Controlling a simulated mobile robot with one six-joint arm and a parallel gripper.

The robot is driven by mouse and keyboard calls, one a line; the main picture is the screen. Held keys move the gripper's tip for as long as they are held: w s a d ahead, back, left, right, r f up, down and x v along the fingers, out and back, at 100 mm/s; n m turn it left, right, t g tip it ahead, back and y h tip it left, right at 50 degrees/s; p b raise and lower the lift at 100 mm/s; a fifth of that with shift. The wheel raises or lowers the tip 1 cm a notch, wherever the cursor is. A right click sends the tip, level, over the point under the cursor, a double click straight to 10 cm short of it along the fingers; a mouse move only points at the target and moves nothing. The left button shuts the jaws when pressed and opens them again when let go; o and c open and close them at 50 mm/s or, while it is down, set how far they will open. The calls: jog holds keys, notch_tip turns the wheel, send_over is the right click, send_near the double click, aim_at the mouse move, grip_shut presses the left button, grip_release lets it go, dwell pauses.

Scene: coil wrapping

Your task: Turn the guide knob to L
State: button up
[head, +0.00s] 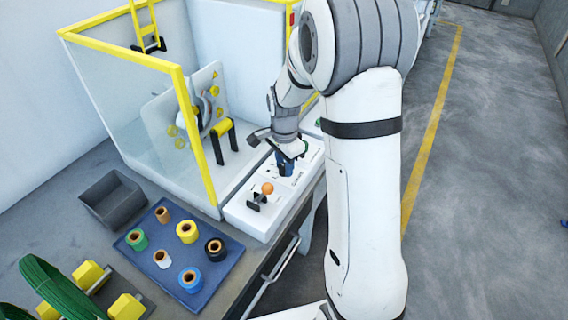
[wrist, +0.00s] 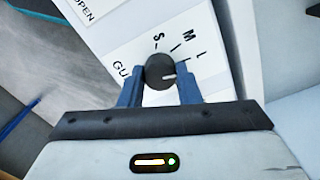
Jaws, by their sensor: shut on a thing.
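The guide knob (wrist: 157,69) is round and black, on a white panel (wrist: 123,47) printed with S, M and L beside short tick marks. In the wrist view its white pointer line points to the right and slightly down, a little below the direction of the L. My gripper (wrist: 160,84) is shut on the knob, with one blue finger on each side. The printed word starting "GU" is partly covered by the left finger. In the head view my gripper (head: 286,165) is down at the white control panel, and the knob is hidden there.
An orange ball-topped lever (head: 267,188) stands on the same control panel, close to my gripper. A yellow-framed clear guard (head: 190,120) rises to the left. A blue tray (head: 219,271) of coloured rolls and a grey bin (head: 113,201) lie at lower left.

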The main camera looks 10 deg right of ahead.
aim_at(284, 166)
jog(key=o, duration=1)
jog(key=shift+r, duration=3.9)
jog(key=shift+s+r, duration=0.1)
